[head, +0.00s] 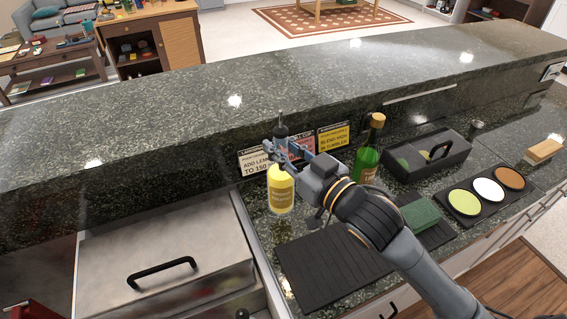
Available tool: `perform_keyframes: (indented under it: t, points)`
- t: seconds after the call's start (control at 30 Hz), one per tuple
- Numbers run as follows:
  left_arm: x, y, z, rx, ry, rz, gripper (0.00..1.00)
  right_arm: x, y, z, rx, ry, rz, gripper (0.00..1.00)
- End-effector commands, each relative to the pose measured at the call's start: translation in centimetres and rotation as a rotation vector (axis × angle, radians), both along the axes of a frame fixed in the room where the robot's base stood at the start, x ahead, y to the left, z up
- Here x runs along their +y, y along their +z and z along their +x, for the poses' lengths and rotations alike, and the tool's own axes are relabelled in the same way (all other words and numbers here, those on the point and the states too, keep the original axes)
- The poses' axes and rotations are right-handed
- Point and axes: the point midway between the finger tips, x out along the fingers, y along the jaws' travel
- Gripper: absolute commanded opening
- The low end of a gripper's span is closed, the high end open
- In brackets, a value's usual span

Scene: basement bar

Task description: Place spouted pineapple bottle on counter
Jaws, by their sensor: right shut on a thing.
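The pineapple bottle (281,192) is yellow with a dark spout on top. It is upright over the lower counter (262,222), in front of the raised granite ledge. My right gripper (280,150) is shut on it near its neck, and the fingers partly hide the top. I cannot tell whether the bottle's base touches the counter. My left gripper is not in the head view.
A green bottle (368,150) stands right of my gripper. A steel lid with a handle (160,271) is at left.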

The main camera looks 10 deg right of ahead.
Motion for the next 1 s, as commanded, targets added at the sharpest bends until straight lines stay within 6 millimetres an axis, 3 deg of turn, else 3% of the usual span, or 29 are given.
perform_keyframes:
  t: [0.17, 0.5, 0.93, 0.97, 1.0]
  points:
    - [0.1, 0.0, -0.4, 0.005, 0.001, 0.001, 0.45, -0.4, -0.7, 0.7, -0.005, 0.0, 0.001, 0.0]
    - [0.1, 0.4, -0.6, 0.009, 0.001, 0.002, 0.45, -0.6, -4.1, 1.1, -0.004, 0.001, 0.003, 0.0]
    - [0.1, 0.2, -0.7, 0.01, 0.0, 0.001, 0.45, -0.6, -4.7, 1.0, -0.007, 0.001, 0.002, 0.0]
    - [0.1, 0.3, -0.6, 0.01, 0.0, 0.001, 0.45, -0.6, -4.8, 1.0, -0.002, 0.0, 0.001, 0.26]
    - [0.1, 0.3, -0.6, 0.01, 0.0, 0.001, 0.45, -0.6, -4.8, 1.0, -0.002, 0.001, 0.001, 0.34]
